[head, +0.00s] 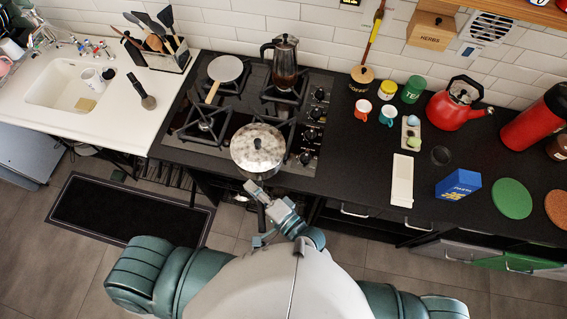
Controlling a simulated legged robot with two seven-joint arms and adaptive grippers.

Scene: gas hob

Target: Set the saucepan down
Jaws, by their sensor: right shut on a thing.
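The saucepan (257,149) is a round metal pan with a lid that has a dark knob. It is level over the front right burner of the gas hob (222,140). I cannot tell whether its base touches the grate, as the pan hides most of that burner. My right gripper (256,189) is at the pan's near side, shut on the saucepan's handle, which is mostly hidden by the gripper. My left gripper is not in view.
A moka pot (285,65) stands on the back right burner and a small pan (225,68) on the back left one. The front left burner (205,124) is empty. Knobs (312,115) line the hob's right side. A red kettle (458,105) stands farther right.

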